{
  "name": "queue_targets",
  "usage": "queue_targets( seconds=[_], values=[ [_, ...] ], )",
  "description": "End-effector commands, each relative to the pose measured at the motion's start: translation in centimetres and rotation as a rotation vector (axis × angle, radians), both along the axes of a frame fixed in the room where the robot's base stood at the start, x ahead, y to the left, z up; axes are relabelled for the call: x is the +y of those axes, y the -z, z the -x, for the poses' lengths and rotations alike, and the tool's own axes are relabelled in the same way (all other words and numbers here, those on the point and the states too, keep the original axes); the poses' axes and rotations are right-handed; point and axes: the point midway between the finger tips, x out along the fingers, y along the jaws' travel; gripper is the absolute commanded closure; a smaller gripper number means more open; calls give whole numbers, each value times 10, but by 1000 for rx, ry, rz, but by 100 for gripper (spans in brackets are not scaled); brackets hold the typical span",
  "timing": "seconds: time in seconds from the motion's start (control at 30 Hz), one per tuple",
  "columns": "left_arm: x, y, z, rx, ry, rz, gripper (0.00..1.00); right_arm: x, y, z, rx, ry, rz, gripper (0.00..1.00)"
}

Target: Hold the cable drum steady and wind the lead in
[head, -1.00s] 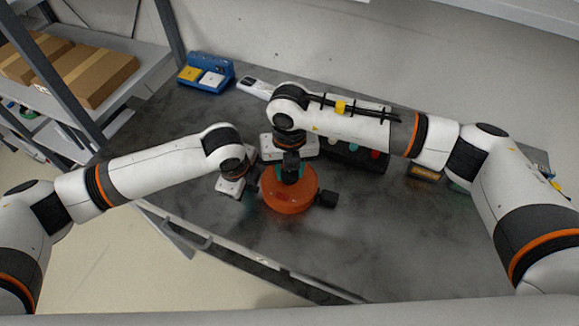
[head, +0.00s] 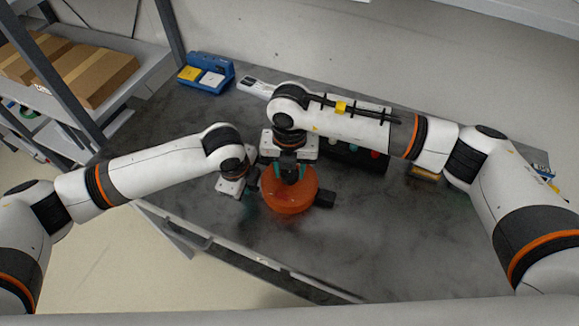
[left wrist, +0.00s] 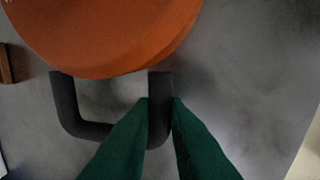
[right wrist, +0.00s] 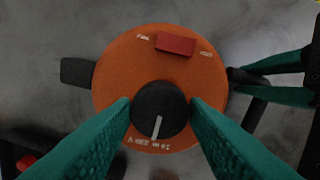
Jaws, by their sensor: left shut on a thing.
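The orange cable drum (head: 289,196) lies on the grey cart top, its face up in the right wrist view (right wrist: 112,75). That face carries a red block (right wrist: 175,44) and a black round knob (right wrist: 160,108) with a white line. My left gripper (left wrist: 160,100) is shut on the drum's black handle (left wrist: 66,105); this shows in the left wrist view. My right gripper (right wrist: 161,103) is over the drum, one green finger at each side of the knob; whether they press on it is unclear. A black block (right wrist: 77,71) sticks out at the drum's edge, opposite the handle; it may be the lead's end.
A blue holder (head: 206,72) with yellow and white cards and a pale handheld device (head: 256,88) stand at the back. A dark box with coloured buttons (head: 360,157) is behind the drum. Shelves with cardboard boxes (head: 92,75) are at left. The front cart top is clear.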

Motion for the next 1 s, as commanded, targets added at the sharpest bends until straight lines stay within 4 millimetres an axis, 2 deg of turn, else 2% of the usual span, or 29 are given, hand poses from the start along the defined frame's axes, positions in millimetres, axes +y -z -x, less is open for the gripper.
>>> queue_targets(
  seconds=[0.03, 0.1, 0.37, 0.47, 0.57, 0.8, 1.0],
  values=[
    [0, 0, 1, 3, 0, -1, 100, 0, -1, 0, -1, 1, 0, 50],
    [0, 0, 1, 3, 0, -1, 100, 0, 0, 0, 0, 0, 0, 41],
    [0, 0, 1, 2, 1, -1, 100, 0, 0, 0, 1, -2, 0, 41],
    [0, 0, 0, 1, 0, 0, 100, 0, -6, 0, -1, -2, 0, 41],
    [0, 0, 0, 1, 1, 0, 100, 0, -20, 0, -1, -2, -2, 41],
    [0, 0, 0, 1, 0, 1, 100, 0, -71, -1, -3, -2, -1, 41],
    [0, 0, 0, 0, 0, 1, 100, 0, -105, -1, -2, -2, 0, 41]
  ],
)
